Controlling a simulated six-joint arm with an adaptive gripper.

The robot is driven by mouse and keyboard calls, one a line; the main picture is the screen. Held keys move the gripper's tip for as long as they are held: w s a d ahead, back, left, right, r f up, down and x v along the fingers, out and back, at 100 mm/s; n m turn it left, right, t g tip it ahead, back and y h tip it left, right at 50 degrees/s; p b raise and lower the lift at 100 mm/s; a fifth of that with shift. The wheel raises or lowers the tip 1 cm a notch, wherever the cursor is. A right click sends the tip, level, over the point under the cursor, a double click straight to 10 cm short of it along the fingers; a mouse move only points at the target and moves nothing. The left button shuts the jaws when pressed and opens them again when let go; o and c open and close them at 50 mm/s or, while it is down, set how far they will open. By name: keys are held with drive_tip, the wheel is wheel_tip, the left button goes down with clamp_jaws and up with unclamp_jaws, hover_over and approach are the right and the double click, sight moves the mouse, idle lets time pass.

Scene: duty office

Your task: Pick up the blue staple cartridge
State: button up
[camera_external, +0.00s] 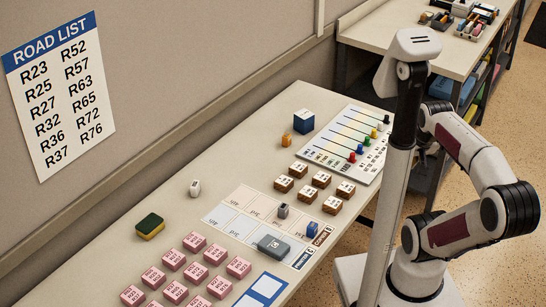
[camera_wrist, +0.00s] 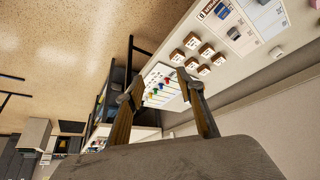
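A small blue block (camera_external: 312,229), which looks like the blue staple cartridge, stands on the white printed sheet (camera_external: 232,226) beside a dark "COPIER" label. It also shows as a blue block (camera_wrist: 222,11) at the top edge of the wrist view. A small grey block (camera_external: 283,210) and a larger grey-blue piece (camera_external: 273,246) are on the same sheet. My gripper (camera_wrist: 162,88) is open and empty, its two fingers apart, well away from the blue block. In the external view its fingers are mostly hidden behind the white column.
Several brown labelled blocks (camera_external: 320,179) and a board with coloured pegs (camera_external: 352,140) lie farther back, near a blue cube (camera_external: 304,121). Several pink blocks (camera_external: 196,272) and a sponge (camera_external: 150,226) are toward the front. A white column (camera_external: 392,190) stands at the table's right edge.

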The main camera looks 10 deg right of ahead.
drive_tip(key=w+a+f+m+t+y, duration=0.1)
drive_tip(key=w+a+y, duration=0.1)
drive_tip(key=w+a, duration=0.65)
drive_tip(key=w+a+f+m+t+y, duration=0.1)
drive_tip(key=w+a, duration=0.4)
drive_tip(key=a, duration=0.7)
drive_tip(key=w+a+f+m+t+y, duration=0.1)
drive_tip(key=w+a+m+y, duration=0.1)
drive_tip(key=w+a, duration=0.6)
drive_tip(key=m+t+h, duration=0.1)
drive_tip(key=m+h, duration=0.3)
drive_tip(key=h, duration=0.5)
hover_over(312, 230)
drive_tip(key=w+a, duration=0.5)
drive_tip(key=a, duration=0.4)
drive_tip(key=f, duration=1.9)
drive_tip(key=shift+s+a, duration=0.15)
drive_tip(key=shift+s, duration=0.05)
drive_tip(key=s+d+h, duration=0.1)
drive_tip(key=s, duration=0.2)
drive_tip(key=s+d+f+h, duration=0.1)
drive_tip(key=s+d+h, duration=0.1)
drive_tip(key=s+d+f+t+h, duration=0.1)
drive_tip(key=s+d, duration=0.1)
drive_tip(key=s, duration=0.1)
drive_tip(key=shift+s+d+f+h, duration=0.2)
drive_tip(key=shift+s+d+h, duration=0.05)
drive_tip(key=shift+s+h, duration=0.1)
drive_tip(key=shift+w, duration=0.1)
